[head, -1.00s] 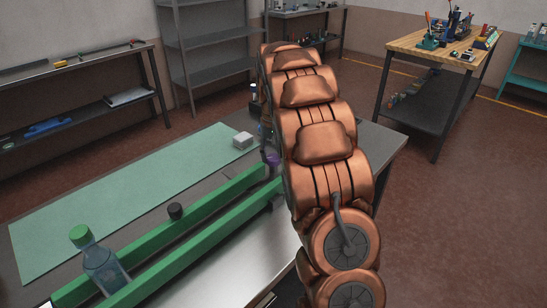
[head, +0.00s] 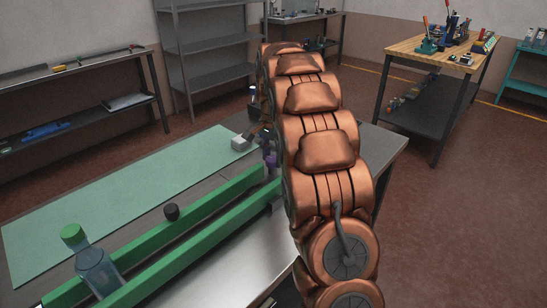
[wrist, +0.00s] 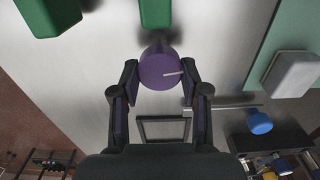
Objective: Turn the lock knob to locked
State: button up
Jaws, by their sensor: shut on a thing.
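The lock knob is a round purple knob (wrist: 162,70) with a white line on its face. In the wrist view the line points right, tilted slightly up. My gripper (wrist: 159,76) has its two fingers on either side of the knob, closed on it. In the head view the purple knob (head: 271,160) shows small at the end of the green rails, partly hidden by my copper arm. The locked and unlocked marks cannot be made out.
Green rails (head: 200,211) run along the metal table, with a green-capped bottle (head: 95,270) and a black knob (head: 171,212) near them. A pale box (head: 239,144) sits on the green mat (head: 110,190). In the wrist view a blue round top (wrist: 259,122) stands to the right.

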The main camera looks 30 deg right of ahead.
aim_at(273, 157)
jog(key=shift+m, duration=0.8)
jog(key=o, duration=0.9)
jog(key=shift+r, duration=0.1)
notch_tip(273, 157, up, 12)
jog(key=shift+f, duration=0.1)
dwell(0.6)
